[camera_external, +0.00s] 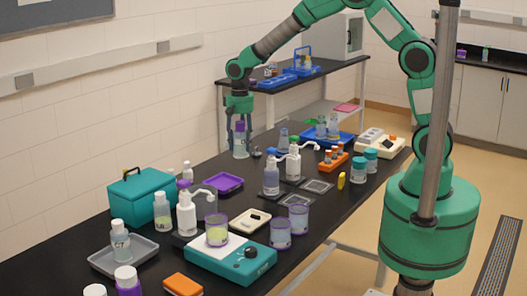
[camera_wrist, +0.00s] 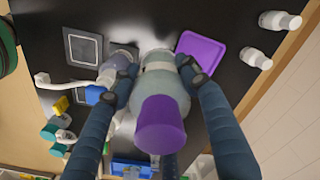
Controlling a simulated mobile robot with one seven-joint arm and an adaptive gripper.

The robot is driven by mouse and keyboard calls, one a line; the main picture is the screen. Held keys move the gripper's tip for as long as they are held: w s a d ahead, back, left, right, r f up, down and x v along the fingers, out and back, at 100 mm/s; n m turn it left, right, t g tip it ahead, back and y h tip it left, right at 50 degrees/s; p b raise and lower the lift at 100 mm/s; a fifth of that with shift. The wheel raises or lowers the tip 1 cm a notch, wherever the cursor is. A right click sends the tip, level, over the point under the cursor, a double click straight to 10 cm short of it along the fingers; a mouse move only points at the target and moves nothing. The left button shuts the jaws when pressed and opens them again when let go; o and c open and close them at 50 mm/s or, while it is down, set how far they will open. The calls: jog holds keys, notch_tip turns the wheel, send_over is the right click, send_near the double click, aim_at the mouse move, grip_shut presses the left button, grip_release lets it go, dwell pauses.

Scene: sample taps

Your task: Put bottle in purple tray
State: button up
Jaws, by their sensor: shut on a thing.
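My gripper (camera_external: 240,138) is shut on a clear bottle (camera_external: 240,149) with a purple cap. The bottle is upright in the external view, towards the far part of the black table; how high its base is above the table I cannot tell. In the wrist view the bottle (camera_wrist: 166,92) is between the fingers of my gripper (camera_wrist: 160,68), its purple cap towards the camera. The empty purple tray (camera_external: 240,183) lies flat on the table, nearer the external camera than the bottle. It also shows in the wrist view (camera_wrist: 202,52), beside the bottle at the upper right.
Pump bottles (camera_external: 271,176) stand right of the tray. A teal box (camera_external: 140,196) and a small white bottle (camera_external: 187,170) are to its left. An orange rack (camera_external: 333,162) and a blue tray (camera_external: 343,139) are further right. The table strip between bottle and tray looks mostly clear.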

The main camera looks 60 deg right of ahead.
jog(key=w+d+m+b, duration=0.1)
jog(key=w+d+m, duration=0.1)
jog(key=w, duration=0.8)
send_over(223, 185)
jog(key=shift+s+f, duration=0.1)
jog(key=shift+f, duration=2.7)
jog(key=shift+f+b, duration=0.5)
jog(key=shift+f, duration=2.6)
jog(key=shift+f, duration=1.85)
jog(key=shift+f+b, duration=0.1)
jog(key=shift+b, duration=0.2)
